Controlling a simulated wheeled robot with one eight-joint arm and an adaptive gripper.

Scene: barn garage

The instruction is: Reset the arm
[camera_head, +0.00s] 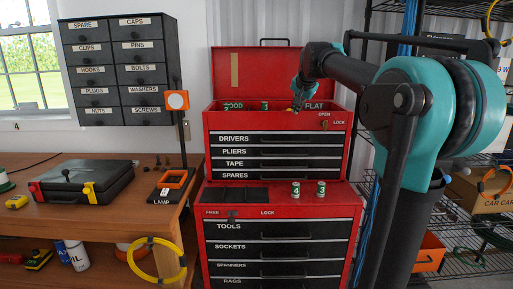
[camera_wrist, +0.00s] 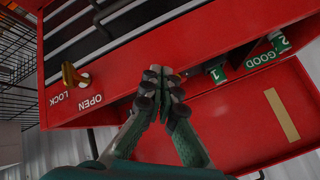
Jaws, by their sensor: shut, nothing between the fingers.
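My gripper (camera_head: 297,108) points down at the chest's open top compartment. In the wrist view my gripper (camera_wrist: 162,76) has its fingers together with nothing between them, over the red compartment. Green batteries marked 1 (camera_wrist: 217,73) and 2 (camera_wrist: 280,42) are in the compartment by the GOOD label. The compartment's other side is labelled FLAT. Two more green batteries, marked 4 (camera_head: 296,189) and 3 (camera_head: 321,188), stand on the lower chest's ledge.
A brass key (camera_wrist: 72,75) sits in the lock by OPEN and LOCK. The raised red lid (camera_wrist: 270,115) stands behind the compartment. A wooden workbench (camera_head: 110,205) with a black case (camera_head: 85,180) and lamp is left. Wire shelving (camera_head: 480,235) is right.

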